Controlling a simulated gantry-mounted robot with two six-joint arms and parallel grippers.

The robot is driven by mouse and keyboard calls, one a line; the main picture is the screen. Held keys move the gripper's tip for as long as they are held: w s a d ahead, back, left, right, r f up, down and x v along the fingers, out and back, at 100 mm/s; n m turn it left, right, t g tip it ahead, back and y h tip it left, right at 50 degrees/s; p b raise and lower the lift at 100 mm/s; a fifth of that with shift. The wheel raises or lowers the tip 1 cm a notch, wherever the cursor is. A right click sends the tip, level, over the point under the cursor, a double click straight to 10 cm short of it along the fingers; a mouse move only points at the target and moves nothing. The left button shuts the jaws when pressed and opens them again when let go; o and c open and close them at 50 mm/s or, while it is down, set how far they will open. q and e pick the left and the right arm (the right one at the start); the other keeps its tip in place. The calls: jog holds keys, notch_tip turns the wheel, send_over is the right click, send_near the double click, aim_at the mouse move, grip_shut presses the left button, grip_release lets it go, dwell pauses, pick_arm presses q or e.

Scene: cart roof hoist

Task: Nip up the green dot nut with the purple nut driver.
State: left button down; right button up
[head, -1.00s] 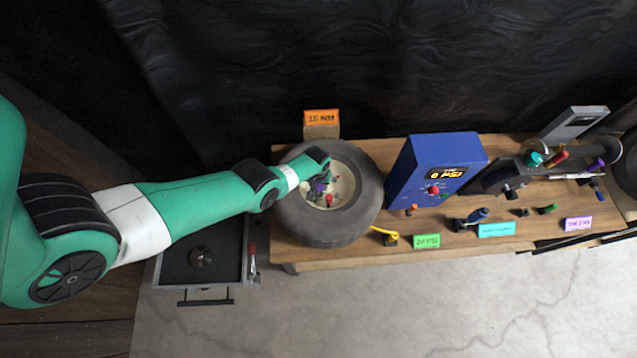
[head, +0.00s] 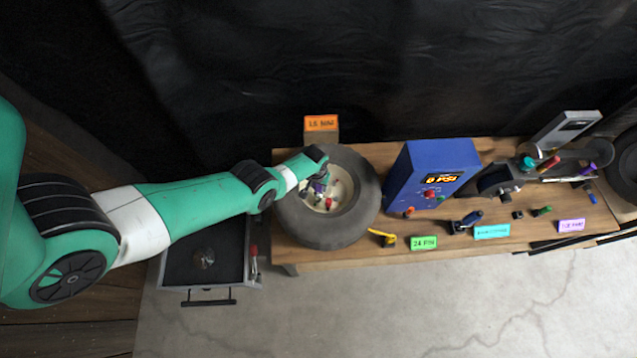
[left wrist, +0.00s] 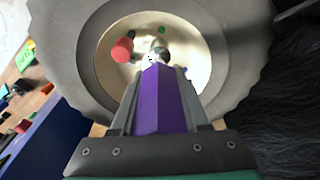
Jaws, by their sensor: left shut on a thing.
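The purple nut driver (left wrist: 163,95) is held between the fingers of my left gripper (left wrist: 160,110). Its far end points at the wheel's pale hub (left wrist: 190,60) and overlaps a small metal part there; I cannot tell whether they touch. A green dot (left wrist: 162,30) shows on the hub just beyond the driver's tip. The nut itself is hard to make out. A red-ended piece (left wrist: 122,50) stands on the hub left of the driver. In the head view, my left gripper (head: 318,180) is over the wheel (head: 325,232), which lies flat on the bench. My right gripper is out of view.
A blue gauge box (head: 412,170) stands right of the wheel. Small tools and coloured labels line the bench front, including a green label (head: 424,243). An orange sign (head: 321,123) stands behind the wheel. A dark tray (head: 185,262) is at front left.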

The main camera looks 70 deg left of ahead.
pick_arm(q)
jog(key=shift+r+p, duration=1.25)
jog(key=shift+r, duration=0.35)
jog(key=shift+f, duration=0.1)
